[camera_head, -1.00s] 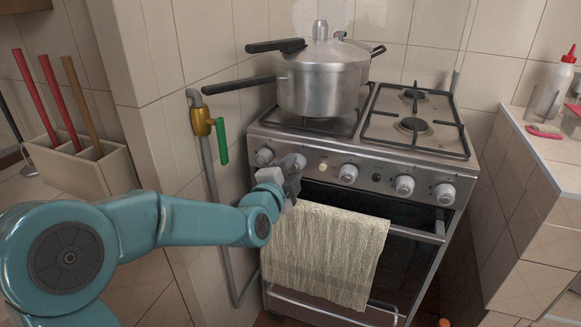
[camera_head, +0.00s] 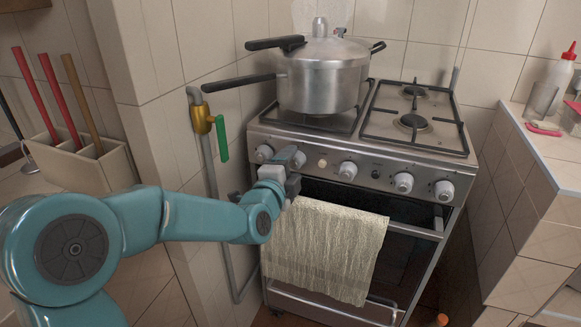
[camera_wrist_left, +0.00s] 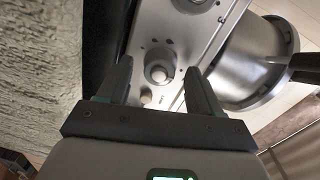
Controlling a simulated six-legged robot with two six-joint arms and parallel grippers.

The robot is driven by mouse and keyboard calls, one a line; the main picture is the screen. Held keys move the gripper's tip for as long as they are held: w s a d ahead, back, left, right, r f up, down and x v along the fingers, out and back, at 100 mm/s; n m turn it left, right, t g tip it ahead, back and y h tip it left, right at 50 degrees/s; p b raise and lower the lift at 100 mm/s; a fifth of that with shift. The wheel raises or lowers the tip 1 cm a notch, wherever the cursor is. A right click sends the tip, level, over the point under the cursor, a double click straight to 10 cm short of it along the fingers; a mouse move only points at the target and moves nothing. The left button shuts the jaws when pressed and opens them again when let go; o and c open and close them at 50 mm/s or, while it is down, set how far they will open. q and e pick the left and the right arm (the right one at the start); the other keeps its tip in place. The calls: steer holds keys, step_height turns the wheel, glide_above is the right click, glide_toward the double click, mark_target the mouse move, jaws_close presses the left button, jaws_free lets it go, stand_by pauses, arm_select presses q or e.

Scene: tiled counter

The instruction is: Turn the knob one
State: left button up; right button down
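The stove's front panel has a row of round silver knobs. In the left wrist view the open fingers of my left gripper (camera_wrist_left: 158,68) stand on either side of a knob (camera_wrist_left: 157,72), with gaps showing. Another knob (camera_wrist_left: 191,4) is at the top edge there. Other knobs (camera_head: 347,171) run to the right. My right gripper is not in view.
A cream towel (camera_head: 325,245) hangs from the oven handle below the gripper. A pipe with a green-handled valve (camera_head: 221,138) is on the wall left of the stove. A tiled counter (camera_head: 525,190) stands right.

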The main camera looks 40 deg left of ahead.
arm_select(q)
steer(key=b+v, duration=0.3)
steer(key=v, duration=1.3)
steer(key=shift+s, duration=0.2)
steer(key=shift+a+f, duration=0.1)
steer(key=shift+f, duration=0.05)
